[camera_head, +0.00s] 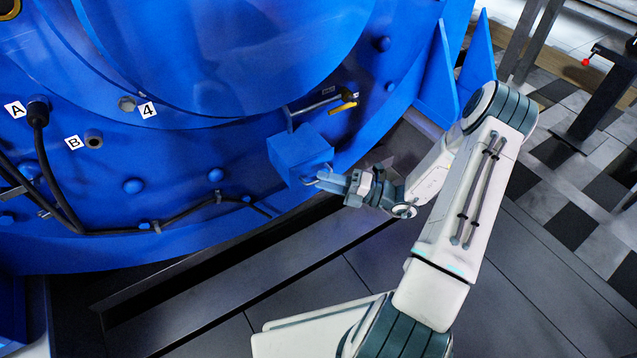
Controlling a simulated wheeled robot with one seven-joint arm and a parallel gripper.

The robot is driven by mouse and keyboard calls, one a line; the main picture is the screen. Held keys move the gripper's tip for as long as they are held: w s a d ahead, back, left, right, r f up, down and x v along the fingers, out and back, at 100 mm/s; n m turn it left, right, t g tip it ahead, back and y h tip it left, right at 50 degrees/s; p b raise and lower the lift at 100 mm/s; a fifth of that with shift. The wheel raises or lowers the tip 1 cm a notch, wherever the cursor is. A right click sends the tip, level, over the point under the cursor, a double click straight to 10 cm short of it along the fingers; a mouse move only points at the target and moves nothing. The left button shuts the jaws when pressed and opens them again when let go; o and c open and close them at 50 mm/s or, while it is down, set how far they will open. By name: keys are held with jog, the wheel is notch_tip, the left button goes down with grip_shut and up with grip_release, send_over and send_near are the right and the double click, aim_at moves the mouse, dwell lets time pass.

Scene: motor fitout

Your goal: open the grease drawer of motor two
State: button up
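The blue motor (230,120) fills the upper left of the head view. A small blue box (297,153), which looks like the grease drawer, sticks out from its lower right side. My gripper (322,180) is at the lower front face of this box, with its fingertips at or very close to a small handle there. The handle is mostly hidden by the fingers. I cannot tell whether the fingers are closed on it. No label naming the motor as two is readable.
A pipe with a yellow-handled valve (346,98) is just above the box. Black cables (100,231) run along the motor's lower left. A dark base rail (240,255) lies below. A black stand with a red knob (586,62) is at upper right; tiled floor is clear at right.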

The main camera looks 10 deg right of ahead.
jog(key=shift+x, duration=1.2)
grip_shut()
jog(key=s+d+p, duration=0.3)
jog(key=s+p, duration=0.3)
jog(key=s, duration=0.5)
jog(key=shift+d, duration=0.3)
grip_release()
